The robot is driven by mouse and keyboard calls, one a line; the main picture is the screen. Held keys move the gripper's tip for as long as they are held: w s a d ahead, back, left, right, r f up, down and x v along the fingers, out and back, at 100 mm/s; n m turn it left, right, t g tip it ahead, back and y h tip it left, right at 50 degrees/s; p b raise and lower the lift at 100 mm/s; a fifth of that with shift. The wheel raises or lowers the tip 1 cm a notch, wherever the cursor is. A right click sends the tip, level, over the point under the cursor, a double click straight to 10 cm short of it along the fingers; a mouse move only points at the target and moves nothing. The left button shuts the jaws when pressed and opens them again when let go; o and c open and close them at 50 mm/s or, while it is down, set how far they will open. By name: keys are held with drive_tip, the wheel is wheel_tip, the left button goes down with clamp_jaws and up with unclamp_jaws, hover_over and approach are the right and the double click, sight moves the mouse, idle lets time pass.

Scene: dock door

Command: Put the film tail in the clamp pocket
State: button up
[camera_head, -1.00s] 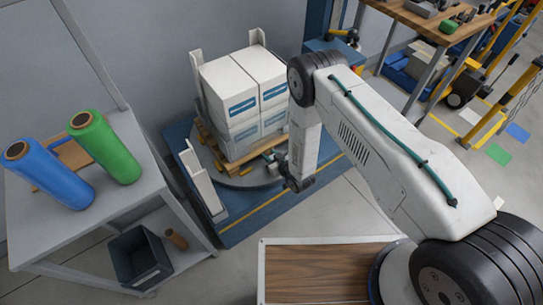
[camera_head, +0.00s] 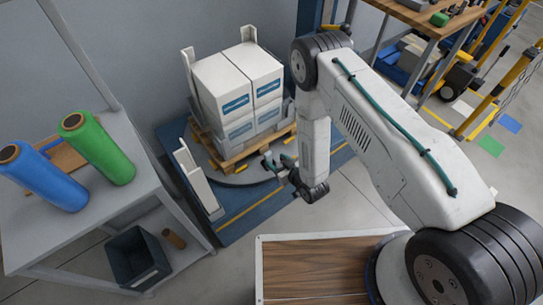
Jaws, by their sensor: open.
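My gripper (camera_head: 276,160) is at the lower end of my arm, beside the right front of the loaded pallet (camera_head: 238,156). Its jaws are open, and I see nothing between them. White cartons (camera_head: 239,92) with blue labels are stacked on the wooden pallet, which stands on a round turntable (camera_head: 222,178) on a blue base. The lower cartons look greyer, as if under film. I cannot make out the film tail or the clamp pocket; my gripper and arm cover part of the turntable's right side.
A grey table (camera_head: 120,205) at left carries a blue roll (camera_head: 45,180) and a green roll (camera_head: 98,148). A dark bin (camera_head: 137,258) stands on its lower shelf. A white upright (camera_head: 197,180) stands at the turntable's left. A wooden bench (camera_head: 400,14) is at the upper right.

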drive_tip(key=shift+v, duration=1.45)
drive_tip(key=w+d+r+g+h, duration=0.1)
drive_tip(key=w+d+r+h, duration=0.1)
drive_tip(key=w+r, duration=0.55)
drive_tip(key=w+d+r+g+h, duration=0.15)
drive_tip(key=w+r, duration=0.25)
drive_tip(key=r, duration=0.6)
drive_tip(key=s+d+r+m+h, duration=0.1)
drive_tip(key=d+r, duration=0.2)
drive_tip(key=r, duration=0.3)
drive_tip(key=s+d+r+m+g+h, duration=0.1)
drive_tip(key=d+r, duration=0.1)
drive_tip(key=r, duration=0.4)
drive_tip(key=s+d+r+m+h, duration=0.1)
drive_tip(key=d+r, duration=0.2)
drive_tip(key=r, duration=0.3)
drive_tip(key=s+d+r+m+g+h, duration=0.15)
drive_tip(key=s+d+r, duration=0.25)
drive_tip(key=s+r, duration=0.6)
drive_tip(key=s+d+r+m+g, duration=0.1)
drive_tip(key=s+d+r+g, duration=0.25)
drive_tip(key=s+r, duration=0.65)
drive_tip(key=s+d+r+m+g, duration=0.1)
drive_tip(key=s, duration=1.4)
drive_tip(key=shift+y, duration=0.3)
drive_tip(key=shift+s, duration=0.15)
